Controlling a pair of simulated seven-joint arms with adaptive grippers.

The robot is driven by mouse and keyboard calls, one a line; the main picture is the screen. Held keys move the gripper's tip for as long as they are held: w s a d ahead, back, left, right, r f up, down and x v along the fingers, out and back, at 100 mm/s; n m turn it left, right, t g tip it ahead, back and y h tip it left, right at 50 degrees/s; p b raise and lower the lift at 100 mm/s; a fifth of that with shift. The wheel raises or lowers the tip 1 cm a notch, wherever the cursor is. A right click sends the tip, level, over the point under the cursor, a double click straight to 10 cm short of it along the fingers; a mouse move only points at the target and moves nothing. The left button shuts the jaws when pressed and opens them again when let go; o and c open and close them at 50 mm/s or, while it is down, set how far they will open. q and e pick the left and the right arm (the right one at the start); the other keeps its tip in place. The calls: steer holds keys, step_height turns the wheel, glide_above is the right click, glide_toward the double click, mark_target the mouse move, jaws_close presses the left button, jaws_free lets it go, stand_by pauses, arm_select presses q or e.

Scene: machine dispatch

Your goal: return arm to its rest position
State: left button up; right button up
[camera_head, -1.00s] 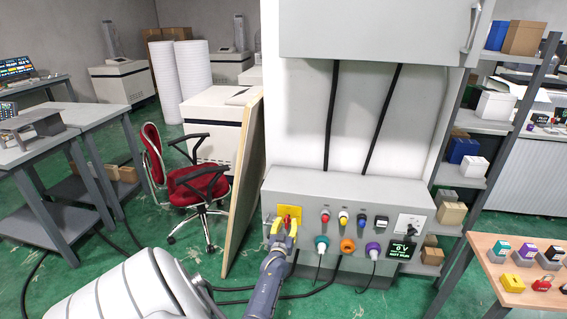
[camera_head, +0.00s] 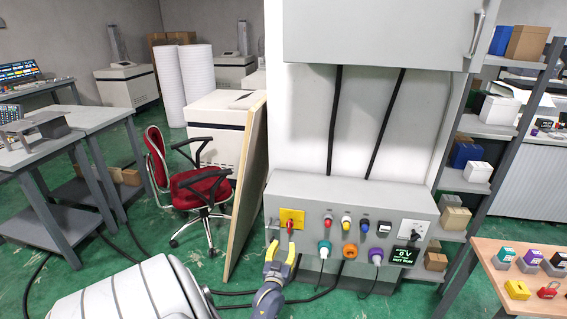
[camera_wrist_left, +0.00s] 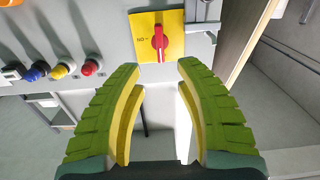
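My left gripper (camera_head: 281,252) is open and empty, with yellow fingers, just below and in front of the grey control panel (camera_head: 350,192). A yellow plate with a red rotary switch (camera_head: 290,224) is on the panel's left end, above and apart from the fingertips. In the left wrist view the open fingers (camera_wrist_left: 160,75) stand on either side, with the red switch (camera_wrist_left: 159,42) beyond them. The red handle points roughly up and down. My right gripper is not in view.
A brown board (camera_head: 247,190) leans left of the panel, beside a red chair (camera_head: 190,185). Teal, orange and purple plugs with cables hang at the panel's lower edge.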

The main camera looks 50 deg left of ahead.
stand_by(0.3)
arm_select(q)
steer(key=w+d+f+m+g+h, duration=0.1)
steer(key=d+f+h, duration=0.1)
steer(key=d+f, duration=0.4)
steer(key=d+f+m+g+h, duration=0.1)
steer(key=d+f+h, duration=0.15)
steer(key=f, duration=0.65)
steer(key=s+d+f+m+g+h, duration=0.1)
steer(key=s+d+f+m+h, duration=0.1)
steer(key=s+d+f, duration=0.35)
steer(key=s+d+f+m+g+h, duration=0.2)
steer(key=d+f, duration=0.5)
steer(key=f, duration=0.3)
steer(key=s+d+f+m+g+h, duration=0.1)
steer(key=s+d+f+g, duration=0.1)
steer(key=s+d+f, duration=0.5)
steer(key=s+d+f+m+g+h, duration=0.15)
steer(key=s+f, duration=0.25)
steer(key=s, duration=0.5)
steer(key=s+d+f+m+g, duration=0.1)
steer(key=s+d+f+g, duration=0.1)
steer(key=s, duration=0.9)
steer(key=s+d+f+m+g, duration=0.2)
steer(key=s+f, duration=0.1)
steer(key=s, duration=0.9)
steer(key=shift+d+f, duration=0.2)
